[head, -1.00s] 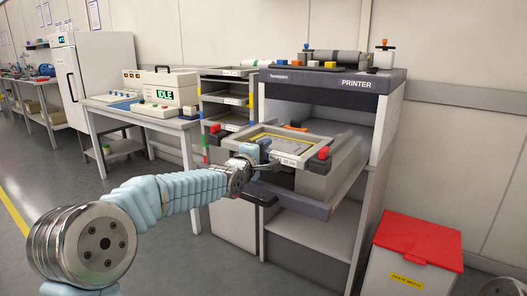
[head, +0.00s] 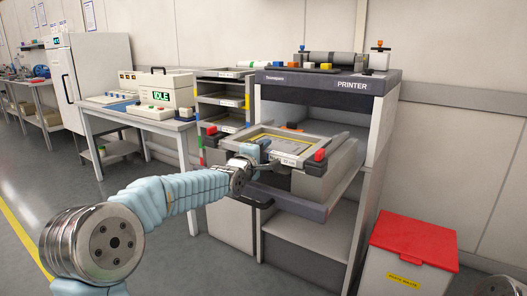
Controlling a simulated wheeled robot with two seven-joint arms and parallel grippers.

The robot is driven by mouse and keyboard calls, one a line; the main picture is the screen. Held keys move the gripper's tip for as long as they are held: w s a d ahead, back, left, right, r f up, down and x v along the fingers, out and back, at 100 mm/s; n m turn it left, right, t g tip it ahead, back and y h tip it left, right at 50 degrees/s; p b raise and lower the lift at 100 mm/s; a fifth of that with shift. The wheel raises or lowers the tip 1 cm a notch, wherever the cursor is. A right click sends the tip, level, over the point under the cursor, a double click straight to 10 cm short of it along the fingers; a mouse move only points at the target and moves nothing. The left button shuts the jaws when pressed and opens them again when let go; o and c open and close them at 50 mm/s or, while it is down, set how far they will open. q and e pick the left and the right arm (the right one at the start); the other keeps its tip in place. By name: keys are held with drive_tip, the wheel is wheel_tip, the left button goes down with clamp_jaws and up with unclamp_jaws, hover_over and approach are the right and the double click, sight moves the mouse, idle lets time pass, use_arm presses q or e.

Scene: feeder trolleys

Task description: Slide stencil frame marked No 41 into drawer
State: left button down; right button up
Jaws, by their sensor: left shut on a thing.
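The stencil frame (head: 313,145) is a flat grey rectangular frame with a yellowish inner border. A white label is on its front edge, too small to read surely. It lies level over the pulled-out printer drawer (head: 296,203), between two dark rails with red end blocks. I cannot tell whether it rests on the rails or is just above them. My left gripper (head: 260,160) is shut on the frame's front edge, left of the label. The fingertips are partly hidden by the gripper body. My right gripper is not in view.
The printer (head: 335,84) stands behind the drawer with an open bay. A rack with shelves (head: 222,74) is to its left, then a table (head: 150,118) with an IDLE machine. A red-lidded waste bin (head: 415,240) stands at right. The floor at left is clear.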

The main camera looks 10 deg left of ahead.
use_arm(q)
drive_tip(key=shift+r, duration=0.1)
drive_tip(key=shift+c, duration=0.2)
unclamp_jaws()
drive_tip(key=shift+o, duration=0.2)
drive_tip(key=shift+f, duration=0.2)
drive_tip(key=shift+f, duration=0.15)
idle(0.3)
